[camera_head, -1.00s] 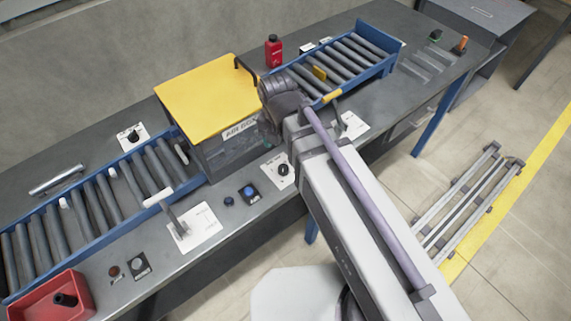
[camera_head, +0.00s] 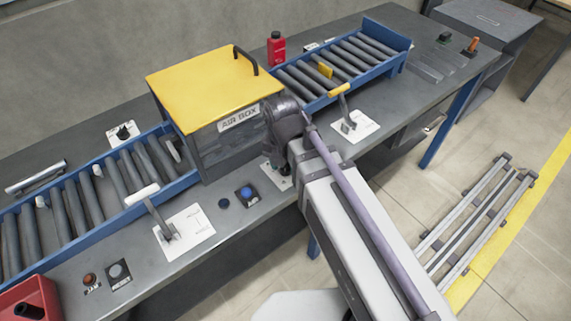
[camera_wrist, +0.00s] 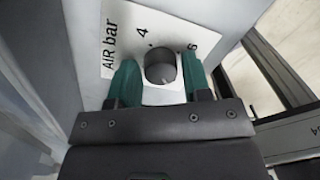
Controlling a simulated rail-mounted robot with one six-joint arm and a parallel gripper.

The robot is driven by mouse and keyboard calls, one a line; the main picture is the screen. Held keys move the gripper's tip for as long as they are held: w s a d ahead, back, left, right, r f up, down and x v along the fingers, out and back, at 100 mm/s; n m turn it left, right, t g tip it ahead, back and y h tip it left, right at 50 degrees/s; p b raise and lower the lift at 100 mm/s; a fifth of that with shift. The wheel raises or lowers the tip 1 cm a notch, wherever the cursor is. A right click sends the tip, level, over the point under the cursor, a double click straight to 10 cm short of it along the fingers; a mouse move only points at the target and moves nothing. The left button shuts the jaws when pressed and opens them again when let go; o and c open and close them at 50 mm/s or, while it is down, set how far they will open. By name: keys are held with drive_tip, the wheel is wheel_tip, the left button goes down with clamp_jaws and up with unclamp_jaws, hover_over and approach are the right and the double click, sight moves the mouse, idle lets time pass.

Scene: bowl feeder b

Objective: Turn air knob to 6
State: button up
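The air knob (camera_wrist: 160,67) is a dark round knob on a white plate (camera_wrist: 180,27) marked "AIR bar", with 4 and 6 readable, in the wrist view. A small light mark shows low on the knob, but I cannot tell which number it indicates. My gripper (camera_wrist: 160,64) has its two teal fingers on either side of the knob, with narrow gaps showing. It looks open around the knob, not clamped. In the head view, my arm hides the gripper and the knob; only part of the white plate (camera_head: 270,170) shows.
The air box with a yellow lid (camera_head: 205,85) stands behind the plate. Blue-framed roller conveyors (camera_head: 375,72) run on both sides of it. A blue button (camera_head: 246,192) and a lever on a white plate (camera_head: 190,232) are to the left. A red bottle (camera_head: 276,47) stands at the back.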

drive_tip(key=c, duration=0.6)
drive_tip(key=shift+m, duration=0.3)
